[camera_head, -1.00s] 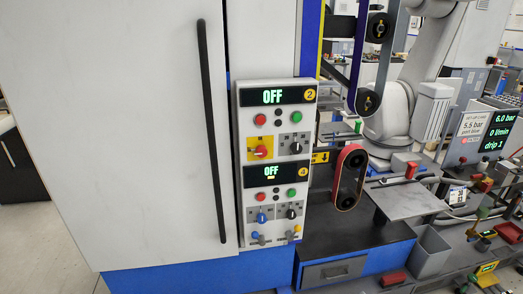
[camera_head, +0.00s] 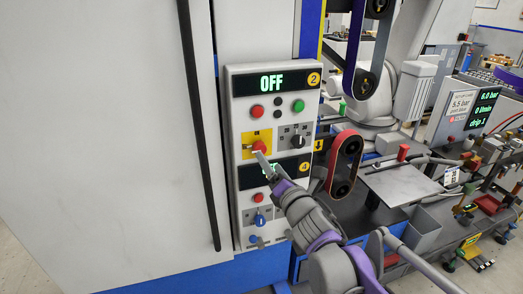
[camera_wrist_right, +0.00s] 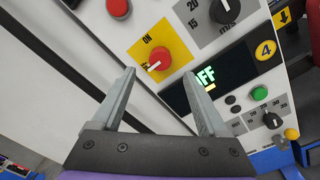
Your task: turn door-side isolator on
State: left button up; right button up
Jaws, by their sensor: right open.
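The isolator is a red rotary knob (camera_head: 259,147) on a yellow plate (camera_head: 249,140), on the door side of the upper control panel marked 2. In the right wrist view the red knob (camera_wrist_right: 158,58) shows a white mark pointing down-left, with ON printed at the plate's upper left. The upper display (camera_head: 271,82) reads OFF. My right gripper (camera_head: 264,160) is just below and in front of the knob. In the wrist view the fingers of my right gripper (camera_wrist_right: 159,76) are apart, with the knob just beyond the gap between their tips. Contact cannot be told. My left gripper is not in view.
A black selector knob (camera_head: 297,141) is right of the isolator. Red (camera_head: 258,112) and green (camera_head: 298,106) buttons sit above. The cabinet door's black handle (camera_head: 200,130) stands to the left.

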aim_at(259, 148)
jog(key=x, duration=0.7)
jog(key=shift+w+p, duration=0.25)
jog(key=shift+p, duration=0.05)
jog(key=shift+a+f, duration=0.1)
jog(key=shift+c, duration=0.4)
grip_shut()
